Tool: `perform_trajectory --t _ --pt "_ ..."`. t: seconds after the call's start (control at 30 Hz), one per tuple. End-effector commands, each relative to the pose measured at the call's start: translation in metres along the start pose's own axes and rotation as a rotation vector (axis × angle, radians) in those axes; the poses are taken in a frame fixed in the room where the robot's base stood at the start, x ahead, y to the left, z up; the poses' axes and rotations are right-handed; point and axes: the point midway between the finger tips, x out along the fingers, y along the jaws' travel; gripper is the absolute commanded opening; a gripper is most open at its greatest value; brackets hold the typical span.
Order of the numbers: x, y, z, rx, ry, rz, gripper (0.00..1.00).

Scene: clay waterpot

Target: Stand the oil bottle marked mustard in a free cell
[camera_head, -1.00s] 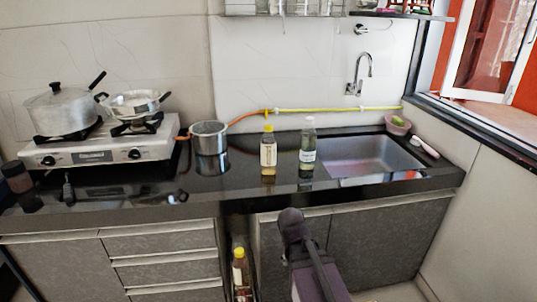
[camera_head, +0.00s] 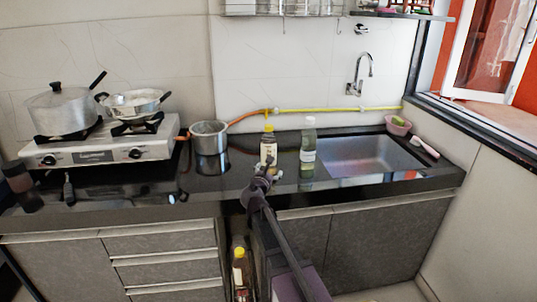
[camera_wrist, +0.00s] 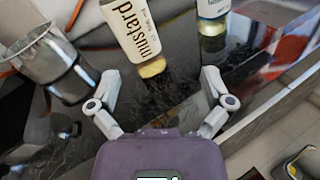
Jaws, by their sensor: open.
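The mustard bottle (camera_head: 268,148) stands upright on the black counter, with a yellow cap and a white label. In the wrist view its label (camera_wrist: 133,30) reads "mustard", and its amber base lies ahead, between the lines of my fingers. My gripper (camera_head: 263,172) is open in front of the bottle; in the wrist view its two fingers (camera_wrist: 162,82) are spread with nothing between them. I cannot tell contact. A narrow pull-out (camera_head: 251,262) below the counter holds another yellow-capped bottle (camera_head: 240,268). Its cells are mostly hidden by the cabinet and my arm.
A steel pot (camera_head: 209,138) is to the left, beside the stove (camera_head: 100,145). The sink (camera_head: 370,155) is at the right. Counter between pot and mustard bottle is clear.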

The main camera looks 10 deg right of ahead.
Motion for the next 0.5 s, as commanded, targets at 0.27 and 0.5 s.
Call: perform_trajectory --t 0.27,0.5 --pt "0.004 0.034 0.006 -0.234 -0.063 0.101 1.0" --pt "0.004 0.035 0.007 -0.244 -0.065 0.103 1.0"
